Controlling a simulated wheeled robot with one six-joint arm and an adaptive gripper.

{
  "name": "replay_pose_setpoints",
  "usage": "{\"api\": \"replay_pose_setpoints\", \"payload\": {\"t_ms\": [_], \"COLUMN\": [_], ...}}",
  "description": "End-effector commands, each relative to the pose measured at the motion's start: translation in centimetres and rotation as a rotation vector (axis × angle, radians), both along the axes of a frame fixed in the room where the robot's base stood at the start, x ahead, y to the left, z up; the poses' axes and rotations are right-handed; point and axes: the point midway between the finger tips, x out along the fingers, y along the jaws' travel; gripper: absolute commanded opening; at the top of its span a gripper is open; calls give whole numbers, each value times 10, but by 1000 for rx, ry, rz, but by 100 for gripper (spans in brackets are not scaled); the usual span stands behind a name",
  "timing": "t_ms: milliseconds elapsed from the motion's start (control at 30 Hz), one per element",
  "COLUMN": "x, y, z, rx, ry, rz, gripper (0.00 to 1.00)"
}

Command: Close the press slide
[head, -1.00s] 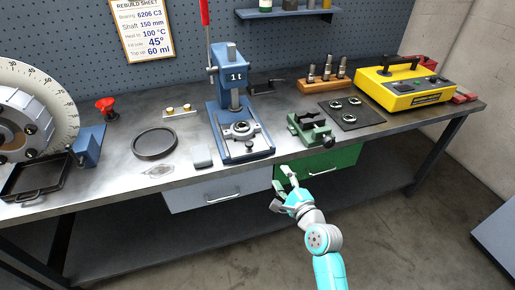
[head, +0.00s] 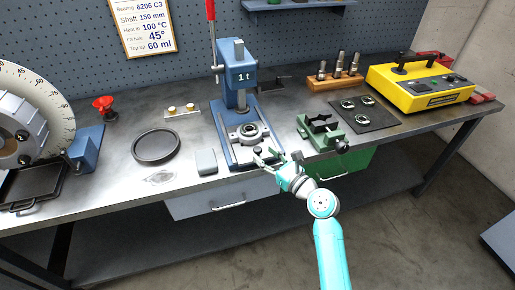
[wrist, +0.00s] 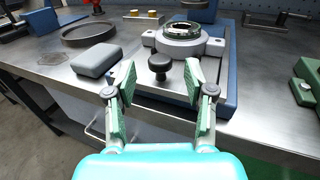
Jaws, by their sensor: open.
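The blue press (head: 239,77), marked "1t", stands on the bench with its red lever up. A black knob (wrist: 160,66) stands up at the slide's front end. My gripper (head: 269,157) is at the bench's front edge by the press. In the wrist view my gripper (wrist: 160,85) is open, its two green-padded fingers on either side of the knob, with no contact visible.
A grey block (wrist: 94,60) lies left of the press, with a black ring tray (head: 156,146) beyond it. A green vise (head: 321,132) stands close on the right. A white drawer (head: 222,198) is under the bench edge.

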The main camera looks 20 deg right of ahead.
Motion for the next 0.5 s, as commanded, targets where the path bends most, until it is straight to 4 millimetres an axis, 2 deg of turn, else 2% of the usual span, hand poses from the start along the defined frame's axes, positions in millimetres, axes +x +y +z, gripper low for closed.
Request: {"api": "replay_pose_setpoints", "payload": {"t_ms": [100,233,500], "x": [18,32,42], "y": [8,13,17], "z": [1,0,0], "rx": [-1,0,-1], "ry": [-1,0,0], "rz": [1,0,-1], "gripper": [53,53,53]}}
